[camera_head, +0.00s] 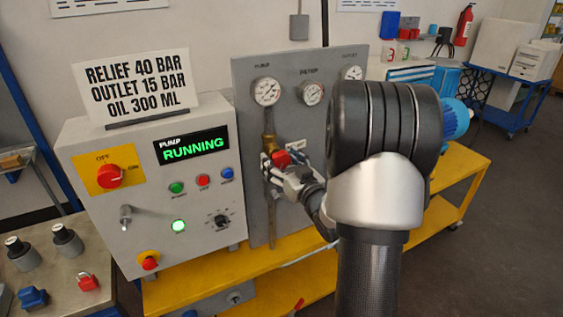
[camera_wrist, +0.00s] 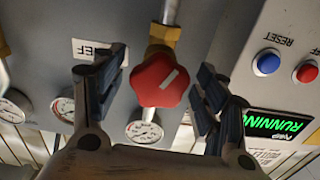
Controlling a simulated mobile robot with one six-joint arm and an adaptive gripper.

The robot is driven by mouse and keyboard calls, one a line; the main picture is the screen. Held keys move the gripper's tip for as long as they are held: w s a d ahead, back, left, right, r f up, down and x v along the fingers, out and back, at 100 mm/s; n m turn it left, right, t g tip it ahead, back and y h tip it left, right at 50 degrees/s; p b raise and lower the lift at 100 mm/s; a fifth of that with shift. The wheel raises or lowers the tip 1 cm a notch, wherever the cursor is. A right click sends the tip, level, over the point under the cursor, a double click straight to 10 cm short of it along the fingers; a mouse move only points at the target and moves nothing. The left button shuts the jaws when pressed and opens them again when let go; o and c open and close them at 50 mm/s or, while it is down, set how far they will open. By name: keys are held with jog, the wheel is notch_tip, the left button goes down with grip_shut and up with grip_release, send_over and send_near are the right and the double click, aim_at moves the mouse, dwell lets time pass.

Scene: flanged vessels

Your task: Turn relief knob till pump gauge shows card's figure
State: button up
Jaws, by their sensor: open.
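The red relief knob (camera_wrist: 160,80) has a white pointer line and sits on a brass valve; in the head view the knob (camera_head: 281,158) shows partly behind my gripper (camera_head: 291,172). In the wrist view my gripper (camera_wrist: 160,78) is open, one finger on each side of the knob, with a visible gap on both sides. The pump gauge (camera_head: 267,91) is above the knob on the grey panel; it also shows in the wrist view (camera_wrist: 145,132). Its needle is too small to read surely. The card (camera_head: 138,85) reads relief 40 bar, outlet 15 bar, oil 300 ml.
The control box (camera_head: 205,245) stands left of the panel, its display (camera_head: 191,146) reading "PUMP RUNNING". The filter gauge (camera_head: 312,93) and outlet gauge (camera_head: 352,74) are on the panel. A yellow bench (camera_head: 185,287) is below.

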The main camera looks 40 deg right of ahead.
jog(key=c, duration=1.1)
jog(key=shift+f+n+b, duration=0.1)
jog(key=shift+n+b, duration=0.4)
jog(key=shift+b, duration=0.4)
jog(key=o, duration=1.1)
jog(key=shift+s, duration=0.15)
